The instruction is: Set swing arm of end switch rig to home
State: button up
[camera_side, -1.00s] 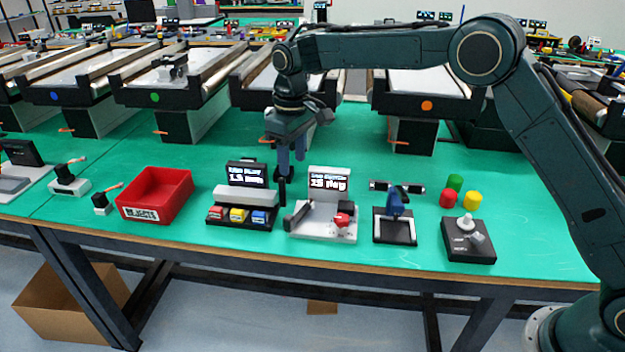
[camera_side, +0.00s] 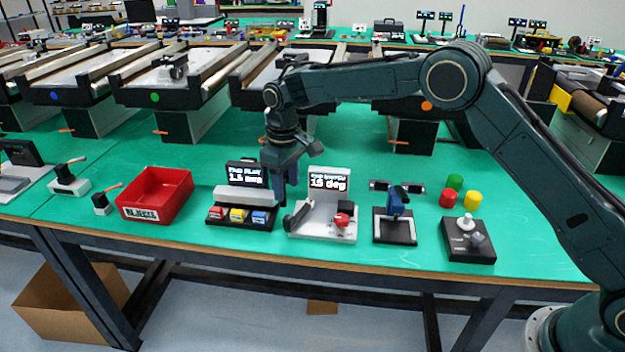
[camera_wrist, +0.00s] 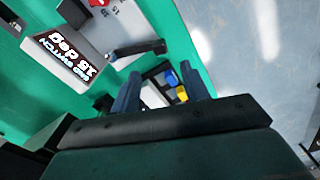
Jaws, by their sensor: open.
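The end switch rig (camera_side: 325,221) is a pale base with an upright display reading 15 deg and a red part (camera_side: 342,219) at its right. Its dark swing arm (camera_side: 298,215) stands at the left of the base. In the wrist view the swing arm (camera_wrist: 138,48) lies just beyond my left finger, and the display (camera_wrist: 70,58) shows upside down at left. My gripper (camera_side: 284,194) is low, between the rig and the gap display unit. Its fingers are apart and empty, and the swing arm is not between them in the wrist view (camera_wrist: 160,73). Contact cannot be told.
The gap unit (camera_side: 233,195) with red, yellow and blue blocks stands close on the left. A red rejects bin (camera_side: 155,196) is farther left. A black stand with a blue part (camera_side: 395,226) and a knob box (camera_side: 468,241) are at right. Conveyors line the back.

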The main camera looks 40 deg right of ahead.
aim_at(288, 217)
notch_tip(288, 217, down, 10)
jog(key=shift+r, duration=0.25)
dwell(0.4)
grip_shut()
